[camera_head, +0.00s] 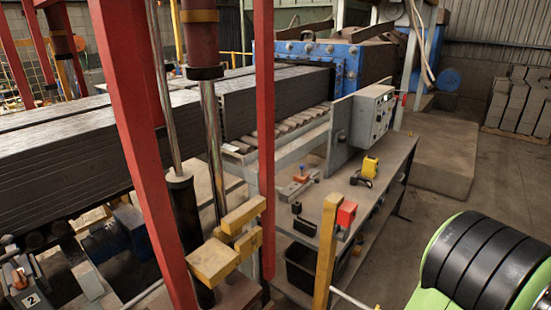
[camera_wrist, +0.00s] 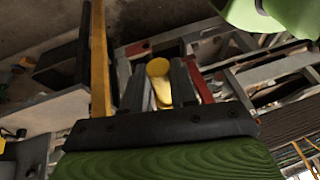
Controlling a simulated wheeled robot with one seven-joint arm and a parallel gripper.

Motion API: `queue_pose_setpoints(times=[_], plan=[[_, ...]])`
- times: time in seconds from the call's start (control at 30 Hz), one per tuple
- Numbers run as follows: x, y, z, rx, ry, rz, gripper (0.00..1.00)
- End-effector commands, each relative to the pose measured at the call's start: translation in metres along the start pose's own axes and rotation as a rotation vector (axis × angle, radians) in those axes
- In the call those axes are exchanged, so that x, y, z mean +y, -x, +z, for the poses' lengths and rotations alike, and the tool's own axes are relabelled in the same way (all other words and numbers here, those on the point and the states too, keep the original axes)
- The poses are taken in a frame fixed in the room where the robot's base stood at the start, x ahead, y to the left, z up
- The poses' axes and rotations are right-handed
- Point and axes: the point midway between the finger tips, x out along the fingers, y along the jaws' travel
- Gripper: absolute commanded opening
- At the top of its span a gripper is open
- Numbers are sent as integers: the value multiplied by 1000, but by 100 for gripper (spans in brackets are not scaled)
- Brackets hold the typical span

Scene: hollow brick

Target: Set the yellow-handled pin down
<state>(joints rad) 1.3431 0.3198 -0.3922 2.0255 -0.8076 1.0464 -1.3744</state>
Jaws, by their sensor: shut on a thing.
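In the wrist view my gripper (camera_wrist: 157,84) is shut on the yellow-handled pin (camera_wrist: 158,70). The pin's round yellow end shows between the two dark fingers, and a paler yellow length runs back toward the palm. The rest of the pin is hidden by the fingers or out of view. The gripper is over grey and red metal framework, and I cannot tell its height. The head view does not show the gripper or the held pin; only my green and black arm link shows at the lower right.
A grey workbench (camera_head: 378,197) carries a yellow device (camera_head: 370,167), a red box (camera_head: 346,213) and a control box (camera_head: 371,113). A yellow post (camera_head: 327,255) stands at its front. Red uprights (camera_head: 265,130) and yellow blocks (camera_head: 214,262) stand left. Open floor lies right of the bench.

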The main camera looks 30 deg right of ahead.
Motion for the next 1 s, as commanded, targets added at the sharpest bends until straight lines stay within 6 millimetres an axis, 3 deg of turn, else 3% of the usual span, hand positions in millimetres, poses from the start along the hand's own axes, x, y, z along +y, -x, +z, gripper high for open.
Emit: queue_pose_setpoints(times=[0.27,0.47,0.67,0.8,1.0], plan=[[-12,-35,-25,5,-17,4,0],[-26,-78,-56,10,-43,13,0],[-49,-145,-102,14,-82,22,0],[-72,-214,-148,17,-122,36,0],[-92,-288,-201,33,-174,69,0]])
